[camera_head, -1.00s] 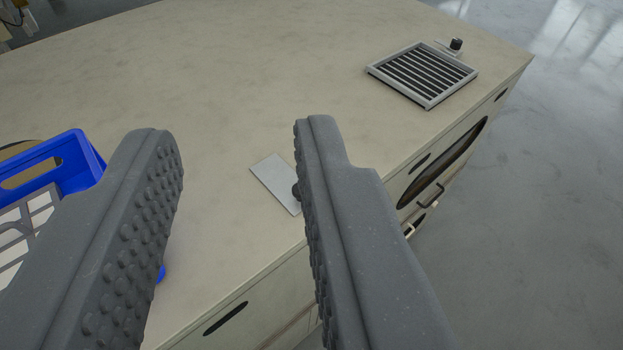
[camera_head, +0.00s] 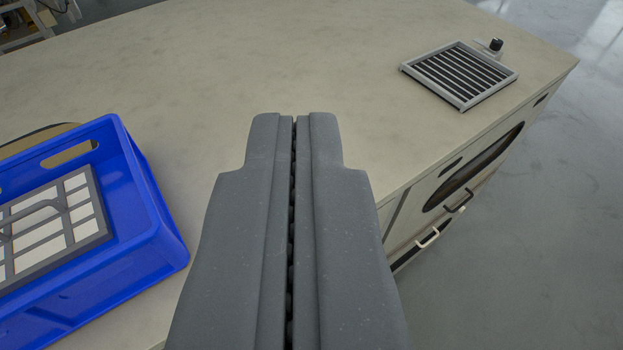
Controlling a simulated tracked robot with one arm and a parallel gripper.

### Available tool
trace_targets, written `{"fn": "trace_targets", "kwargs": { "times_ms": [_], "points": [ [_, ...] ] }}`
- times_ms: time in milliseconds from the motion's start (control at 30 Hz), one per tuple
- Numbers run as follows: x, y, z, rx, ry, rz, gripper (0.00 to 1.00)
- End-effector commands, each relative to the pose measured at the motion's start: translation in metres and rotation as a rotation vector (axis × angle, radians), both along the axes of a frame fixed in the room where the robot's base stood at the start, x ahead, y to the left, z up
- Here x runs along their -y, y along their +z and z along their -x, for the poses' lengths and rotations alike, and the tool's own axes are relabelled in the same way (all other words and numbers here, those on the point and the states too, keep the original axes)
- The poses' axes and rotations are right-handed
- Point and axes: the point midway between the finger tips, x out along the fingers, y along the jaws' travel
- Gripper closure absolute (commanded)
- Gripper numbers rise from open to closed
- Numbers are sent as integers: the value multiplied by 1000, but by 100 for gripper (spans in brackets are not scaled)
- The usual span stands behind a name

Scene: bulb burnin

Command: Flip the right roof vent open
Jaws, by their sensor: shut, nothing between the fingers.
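The vent (camera_head: 460,75) is a light grey frame with dark slats in the roof at the far right. Its slats show dark gaps between them; I cannot tell their exact angle. A small black knob (camera_head: 496,44) on a light base sits at its far right corner. My gripper (camera_head: 294,116) is shut and empty, in the middle of the view above the roof's near edge. It is apart from the vent, to its left and nearer to me. My fingers hide the roof patch below them, where a pale plate lay earlier.
A blue crate (camera_head: 164,222) with a grey-framed panel (camera_head: 60,220) inside stands on the beige top (camera_head: 250,60) at left. The front face at right has a dark oval opening (camera_head: 472,168) and handles (camera_head: 428,238). The middle top is clear.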

Motion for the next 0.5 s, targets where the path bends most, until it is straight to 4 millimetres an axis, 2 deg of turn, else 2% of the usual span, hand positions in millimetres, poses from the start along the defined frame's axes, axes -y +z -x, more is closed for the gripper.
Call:
{"fn": "trace_targets", "kwargs": {
  "times_ms": [133, 267, 500],
  "points": [
    [7, -9, -18, -55, -3, -28, 100],
    [20, -28, -45, -148, -8, -79, 100],
    [48, -81, -93, -351, -28, -197, 100]
  ]
}}
